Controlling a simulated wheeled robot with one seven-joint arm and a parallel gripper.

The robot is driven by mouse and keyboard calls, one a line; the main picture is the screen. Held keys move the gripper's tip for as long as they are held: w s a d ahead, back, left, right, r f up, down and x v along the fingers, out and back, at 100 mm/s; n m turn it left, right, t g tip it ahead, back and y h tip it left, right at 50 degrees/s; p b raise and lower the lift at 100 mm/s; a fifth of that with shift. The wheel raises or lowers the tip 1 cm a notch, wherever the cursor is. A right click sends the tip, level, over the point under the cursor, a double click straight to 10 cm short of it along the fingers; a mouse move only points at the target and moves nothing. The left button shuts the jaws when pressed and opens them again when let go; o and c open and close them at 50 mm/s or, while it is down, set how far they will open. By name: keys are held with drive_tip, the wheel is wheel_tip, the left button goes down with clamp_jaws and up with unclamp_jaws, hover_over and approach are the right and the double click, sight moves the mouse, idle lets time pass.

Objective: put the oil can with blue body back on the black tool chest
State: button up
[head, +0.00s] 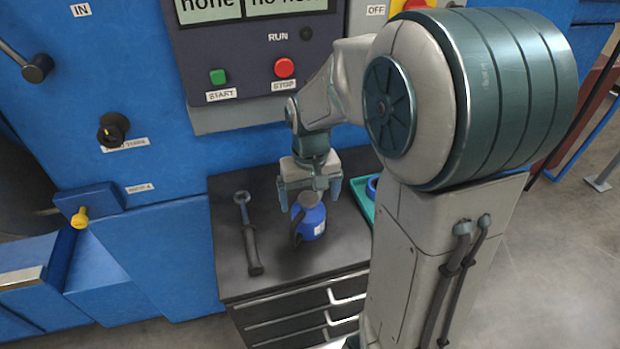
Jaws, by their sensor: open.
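The oil can with blue body (313,222) stands upright on the top of the black tool chest (285,276). My gripper (310,203) is open and points down over the can's upper part. Its fingers are apart, one on each side of the can's top. I cannot tell whether they touch it. The gripper hides part of the can's top.
A dark wrench-like tool (250,240) lies left of the can on the chest. A green tray (361,200) with a blue item is at the right, partly behind my arm. A blue machine (150,240) with a control panel (260,60) stands behind.

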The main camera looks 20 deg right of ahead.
wheel_tip(320, 180, up, 6)
drive_tip(key=shift+s+r, duration=0.1)
drive_tip(key=s+r+t, duration=0.1)
drive_tip(key=s+t, duration=0.2)
drive_tip(key=s, duration=1)
drive_tip(key=shift+r+t, duration=0.4)
drive_tip(key=shift+s, duration=0.1)
idle(0.4)
